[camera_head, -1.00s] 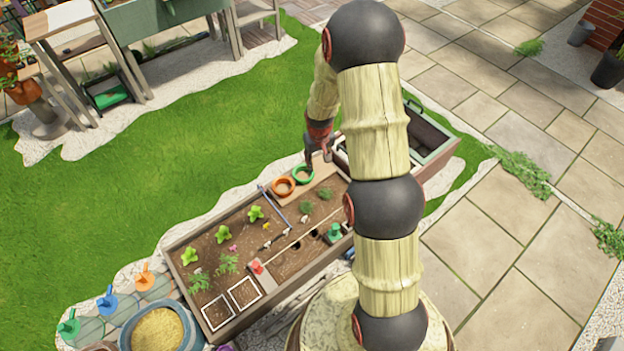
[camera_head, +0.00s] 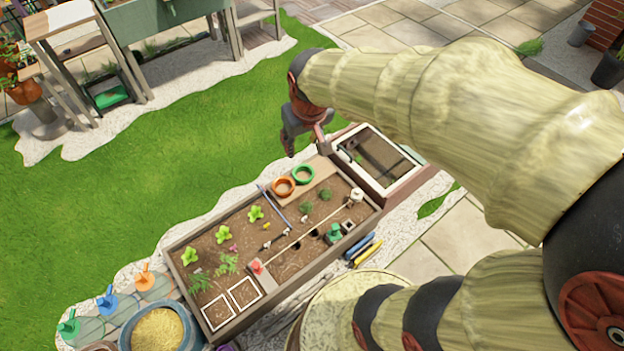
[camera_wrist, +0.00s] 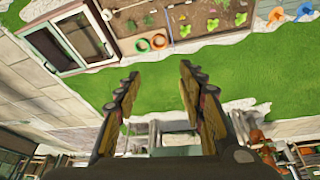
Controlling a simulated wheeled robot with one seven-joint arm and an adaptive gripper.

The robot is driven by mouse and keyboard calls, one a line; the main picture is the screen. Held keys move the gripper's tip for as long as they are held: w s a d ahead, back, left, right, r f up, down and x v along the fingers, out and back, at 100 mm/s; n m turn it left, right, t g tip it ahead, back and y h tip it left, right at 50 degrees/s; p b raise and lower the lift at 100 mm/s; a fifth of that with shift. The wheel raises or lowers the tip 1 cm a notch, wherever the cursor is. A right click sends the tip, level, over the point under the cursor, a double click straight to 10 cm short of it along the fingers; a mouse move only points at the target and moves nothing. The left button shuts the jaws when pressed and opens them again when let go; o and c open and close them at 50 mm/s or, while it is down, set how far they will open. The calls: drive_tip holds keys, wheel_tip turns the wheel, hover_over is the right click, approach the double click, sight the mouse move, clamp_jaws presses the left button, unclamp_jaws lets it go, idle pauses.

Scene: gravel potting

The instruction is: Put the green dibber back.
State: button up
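A squat green object (camera_head: 335,232), which looks like the green dibber, stands at the near right side of the planter bed, beside a small square block (camera_head: 348,226) and close to dark holes (camera_head: 314,234) in the soil. Its lower end is hard to make out. My gripper (camera_head: 303,143) is above the grass at the far side of the planter, well apart from the green object. In the wrist view my gripper (camera_wrist: 158,85) has its two fingers wide apart with nothing between them. The green object is not visible in that view.
A glazed white frame (camera_head: 380,160) lies at the planter's right end, near my gripper. Orange (camera_head: 283,187) and green (camera_head: 303,175) rings sit on a board. Green (camera_head: 68,325), blue (camera_head: 107,300) and orange (camera_head: 145,278) handled items stand left. A string (camera_head: 305,233) crosses the bed.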

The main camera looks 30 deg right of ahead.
drive_tip(key=s+a+r, duration=0.3)
drive_tip(key=s, duration=0.4)
drive_tip(key=s+a+r+n+t, duration=0.1)
drive_tip(key=s+a+r, duration=0.2)
drive_tip(key=s, duration=0.5)
drive_tip(key=shift+y, duration=0.4)
drive_tip(key=shift+r, duration=0.1)
